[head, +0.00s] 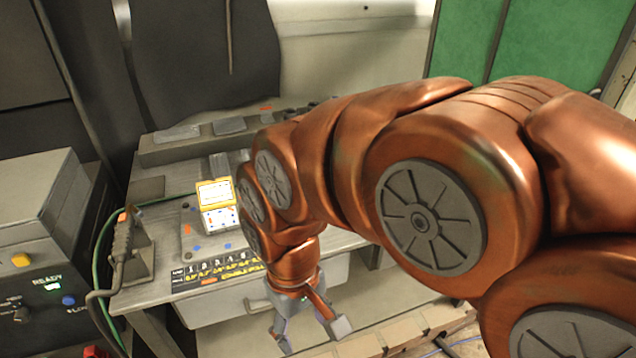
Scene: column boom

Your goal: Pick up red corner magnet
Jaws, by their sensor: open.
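My gripper (312,334) is open and empty, pointing down in front of the workbench's front edge, with its two fingers apart. A small red object (95,352) shows at the bottom left, cut off by the picture's edge; I cannot tell whether it is the red corner magnet. No other red piece is clear enough to name as the magnet. My copper-coloured arm covers the right part of the bench and may hide things there.
The metal workbench (155,215) carries a perforated plate with small coloured pieces, a yellow-edged card (215,193) and a torch in a stand (130,245). A welding machine (40,250) stands at left, with a green cable beside it. A wooden pallet (415,328) lies at lower right.

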